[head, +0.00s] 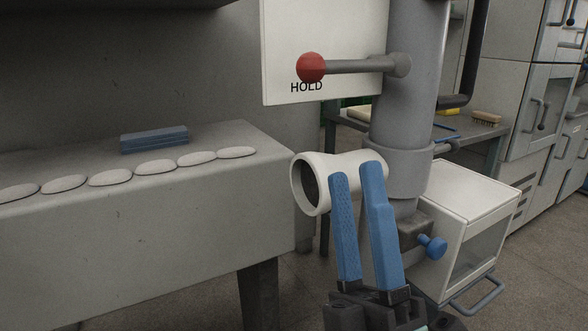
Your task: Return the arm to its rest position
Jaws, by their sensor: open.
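My gripper (358,172) is in the lower middle of the head view, its two blue fingers pointing up and standing apart. Behind the fingers is a white hollow cone or tube (316,172), lying sideways with its open end toward the left. It sits against the grey vertical column (405,125). The fingers overlap the tube in the picture; whether they touch it I cannot tell. Nothing shows clamped between them. The rest of my arm is out of view below.
A lever with a red ball (311,67) stands before a white panel marked HOLD (281,40). A grey bench (150,220) at left has several pale oval pads and a blue block (153,139). A blue knob (432,246) and a white box (470,215) are close at right.

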